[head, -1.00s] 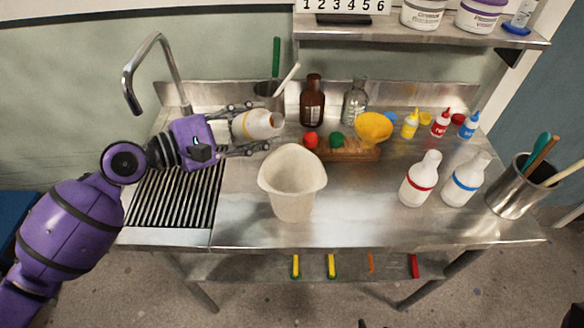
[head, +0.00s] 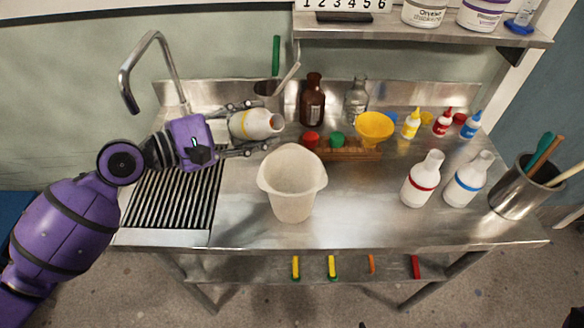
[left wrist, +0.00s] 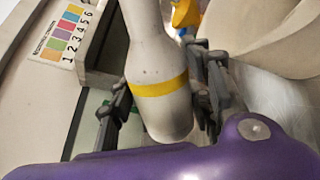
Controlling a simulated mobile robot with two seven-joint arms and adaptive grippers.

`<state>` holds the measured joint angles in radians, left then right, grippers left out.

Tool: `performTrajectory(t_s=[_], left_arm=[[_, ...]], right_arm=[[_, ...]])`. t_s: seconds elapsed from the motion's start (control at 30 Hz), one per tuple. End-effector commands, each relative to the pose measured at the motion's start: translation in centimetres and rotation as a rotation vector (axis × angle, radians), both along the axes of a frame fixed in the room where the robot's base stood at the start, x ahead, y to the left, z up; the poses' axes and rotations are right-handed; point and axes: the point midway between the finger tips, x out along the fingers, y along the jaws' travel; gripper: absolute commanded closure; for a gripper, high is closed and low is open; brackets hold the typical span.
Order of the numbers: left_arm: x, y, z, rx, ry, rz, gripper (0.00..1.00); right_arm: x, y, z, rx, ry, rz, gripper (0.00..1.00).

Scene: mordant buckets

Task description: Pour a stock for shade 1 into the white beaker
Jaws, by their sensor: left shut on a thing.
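My left gripper (head: 240,130) is shut on a white bottle with a yellow band (head: 256,124). The bottle is tilted nearly onto its side, its mouth toward the right, above the back of the steel bench. The yellow-banded bottle also fills the middle of the left wrist view (left wrist: 158,88), between the fingers. The white beaker (head: 292,186) stands upright on the bench, in front and to the right of the bottle, apart from it. Two more white bottles stand at right, one with a red band (head: 421,183) and one with a blue band (head: 466,182). My right gripper is not in view.
A brown bottle (head: 313,103), a clear bottle (head: 356,102) and a yellow funnel (head: 374,128) stand behind the beaker. Small dye bottles and a steel tool pot (head: 512,190) are at right. A faucet (head: 140,65) rises at left.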

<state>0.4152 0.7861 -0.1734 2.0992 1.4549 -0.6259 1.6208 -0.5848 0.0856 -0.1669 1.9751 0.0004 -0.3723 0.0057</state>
Motion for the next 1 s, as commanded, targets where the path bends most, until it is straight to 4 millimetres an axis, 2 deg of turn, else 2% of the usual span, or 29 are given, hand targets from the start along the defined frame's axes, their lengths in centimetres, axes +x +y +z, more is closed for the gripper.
performTrajectory(t_s=[1.0], left_arm=[[0.16, 0.13, -0.04, 0.040, -0.048, 0.000, 0.89]], right_arm=[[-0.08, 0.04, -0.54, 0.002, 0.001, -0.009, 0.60]])
